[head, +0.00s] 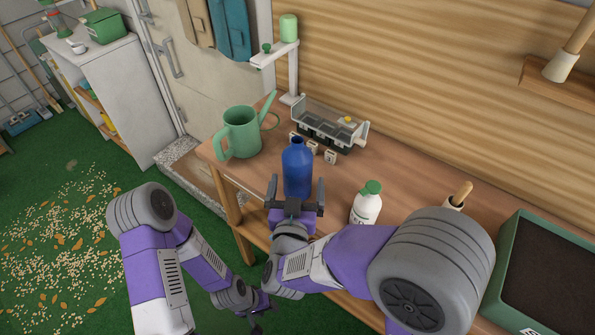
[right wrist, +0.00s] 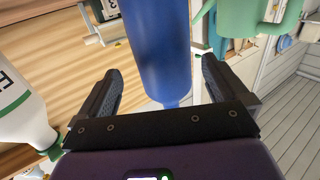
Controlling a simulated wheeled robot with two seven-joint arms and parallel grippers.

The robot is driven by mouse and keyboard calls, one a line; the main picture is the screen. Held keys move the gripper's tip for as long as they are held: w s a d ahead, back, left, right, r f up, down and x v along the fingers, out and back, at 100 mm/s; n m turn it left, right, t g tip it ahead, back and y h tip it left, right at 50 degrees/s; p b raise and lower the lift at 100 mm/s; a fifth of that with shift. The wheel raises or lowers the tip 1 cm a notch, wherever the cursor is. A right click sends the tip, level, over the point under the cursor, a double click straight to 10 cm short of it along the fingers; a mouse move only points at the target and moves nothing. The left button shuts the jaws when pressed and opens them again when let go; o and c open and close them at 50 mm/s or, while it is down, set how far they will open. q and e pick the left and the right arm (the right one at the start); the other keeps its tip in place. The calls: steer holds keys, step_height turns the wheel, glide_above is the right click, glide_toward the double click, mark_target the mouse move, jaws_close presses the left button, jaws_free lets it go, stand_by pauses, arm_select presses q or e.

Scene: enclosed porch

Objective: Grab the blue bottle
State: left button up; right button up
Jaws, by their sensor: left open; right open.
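The blue bottle (head: 297,166) stands upright near the front edge of the wooden bench, its neck open at the top. My right gripper (head: 296,186) is open at the bottle's near side, with one finger to the left and one to the right of it. In the right wrist view the blue bottle (right wrist: 157,45) lies between the two fingers of the right gripper (right wrist: 160,75), with gaps on both sides. My left gripper (head: 257,312) is low beside the bench front, below the right arm, open and empty.
On the bench (head: 395,185), a green watering can (head: 240,135) stands left of the bottle and a white bottle with green cap (head: 366,205) stands right. A grey tray rack (head: 328,128) and small labelled blocks (head: 313,148) sit behind. A soil-filled green planter (head: 550,285) is far right.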

steer(key=shift+r, duration=0.1)
steer(key=shift+w, duration=0.4)
steer(key=w+b, duration=0.1)
steer(key=w, duration=0.5)
steer(key=shift+w+d+b, duration=0.15)
steer(key=shift+w+b, duration=0.1)
steer(key=shift+b, duration=0.15)
steer(key=shift+r, duration=0.1)
steer(key=c, duration=1.2)
